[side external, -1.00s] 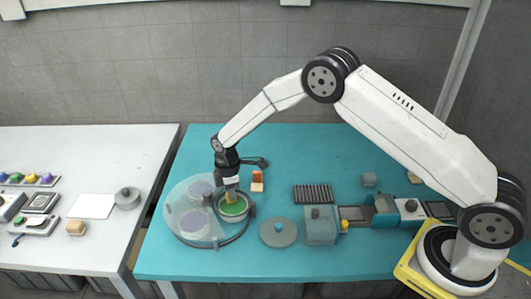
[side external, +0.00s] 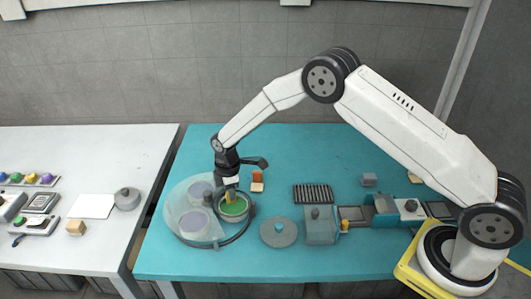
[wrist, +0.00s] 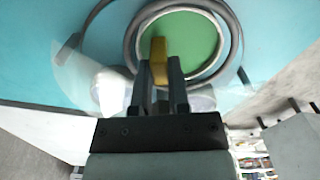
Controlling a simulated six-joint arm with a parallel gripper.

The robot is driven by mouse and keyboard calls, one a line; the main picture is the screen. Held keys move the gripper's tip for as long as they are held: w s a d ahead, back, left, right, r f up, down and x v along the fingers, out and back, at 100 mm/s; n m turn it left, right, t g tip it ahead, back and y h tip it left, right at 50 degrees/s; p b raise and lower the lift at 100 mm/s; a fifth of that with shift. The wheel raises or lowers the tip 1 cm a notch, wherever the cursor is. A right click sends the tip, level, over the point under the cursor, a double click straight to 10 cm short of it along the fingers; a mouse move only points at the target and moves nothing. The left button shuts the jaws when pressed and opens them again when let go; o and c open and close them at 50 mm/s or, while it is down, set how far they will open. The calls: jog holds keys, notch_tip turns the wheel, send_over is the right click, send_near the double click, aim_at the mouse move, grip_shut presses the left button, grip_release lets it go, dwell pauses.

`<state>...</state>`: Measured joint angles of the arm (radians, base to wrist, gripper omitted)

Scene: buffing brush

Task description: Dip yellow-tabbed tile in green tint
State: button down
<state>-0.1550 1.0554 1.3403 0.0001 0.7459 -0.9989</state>
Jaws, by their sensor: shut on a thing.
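My gripper (side external: 231,186) points down over the round green tint pan (side external: 235,210). In the wrist view, my gripper (wrist: 159,85) is shut on a yellow tab (wrist: 158,52), the tab of the tile. The green tint (wrist: 190,45) fills a round dish with a grey rim directly beyond the fingertips. The tile below the tab is hard to make out, and I cannot tell whether it touches the tint. The dish sits at the right side of a clear round carousel (side external: 176,225), beside pale violet discs (side external: 193,222).
A grey disc with a teal knob (side external: 278,232) lies right of the carousel. An orange-tabbed tile (side external: 257,180) lies behind. The teal table's front strip is clear.

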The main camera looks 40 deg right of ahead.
jog(key=shift+r, duration=0.5)
jog(key=shift+r, duration=0.35)
jog(key=shift+r, duration=0.35)
jog(key=shift+r, duration=0.35)
jog(key=shift+r, duration=0.3)
dwell(1.0)
jog(key=shift+r, duration=1.95)
jog(key=shift+d, duration=0.1)
